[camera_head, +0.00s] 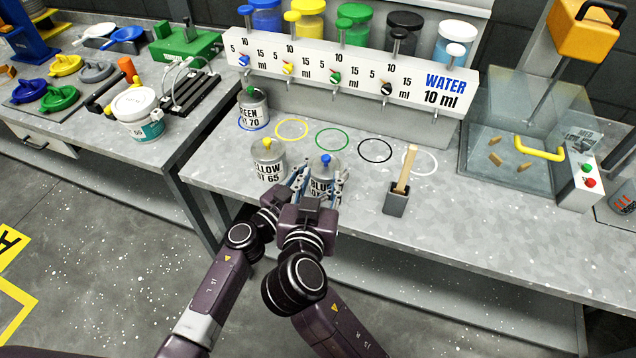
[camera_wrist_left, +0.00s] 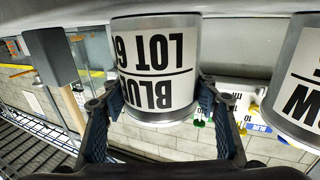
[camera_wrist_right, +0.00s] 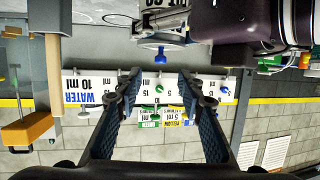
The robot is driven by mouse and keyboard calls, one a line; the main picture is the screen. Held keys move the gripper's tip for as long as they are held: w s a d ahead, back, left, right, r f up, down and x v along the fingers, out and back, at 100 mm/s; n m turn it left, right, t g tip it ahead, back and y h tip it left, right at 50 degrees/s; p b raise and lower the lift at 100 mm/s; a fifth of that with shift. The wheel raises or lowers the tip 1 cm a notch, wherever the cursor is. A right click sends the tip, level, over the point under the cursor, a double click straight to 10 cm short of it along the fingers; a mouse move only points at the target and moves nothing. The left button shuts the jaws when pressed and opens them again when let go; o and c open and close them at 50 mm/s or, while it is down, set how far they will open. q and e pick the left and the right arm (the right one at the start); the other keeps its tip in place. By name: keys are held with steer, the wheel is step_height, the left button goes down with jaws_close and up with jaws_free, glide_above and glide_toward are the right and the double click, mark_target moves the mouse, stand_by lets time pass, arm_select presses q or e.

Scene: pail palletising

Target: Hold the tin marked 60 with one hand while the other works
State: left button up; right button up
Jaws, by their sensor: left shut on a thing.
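The tin marked BLUE LOT 60 (camera_head: 322,187) is upright near the front edge of the bench, with a blue knob on its lid. In the left wrist view it appears upside down (camera_wrist_left: 155,65), between the fingers of my left gripper (camera_wrist_left: 155,97), which is shut on it. I cannot tell if its base touches the bench. My right gripper (camera_wrist_right: 155,85) is open and empty, close by and higher than the tin. In the right wrist view the tin's lid and blue knob (camera_wrist_right: 160,48) show beyond its fingers. In the head view the two hands overlap and partly hide the tin.
A yellow-knobbed tin marked LOT 65 (camera_head: 267,163) stands just left. The GREEN LOT 70 tin (camera_head: 254,110) stands behind it by the blue ring. A holder with a wooden stick (camera_head: 396,203) stands right. The dispenser (camera_head: 350,85) spans the back.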

mark_target(326, 156)
arm_select(q)
steer(key=shift+r, duration=0.1)
arm_select(e)
steer(key=x, duration=1)
steer(key=shift+c, duration=0.5)
jaws_close()
steer(key=shift+r, duration=0.25)
steer(key=shift+r, duration=0.95)
steer(key=shift+r, duration=2)
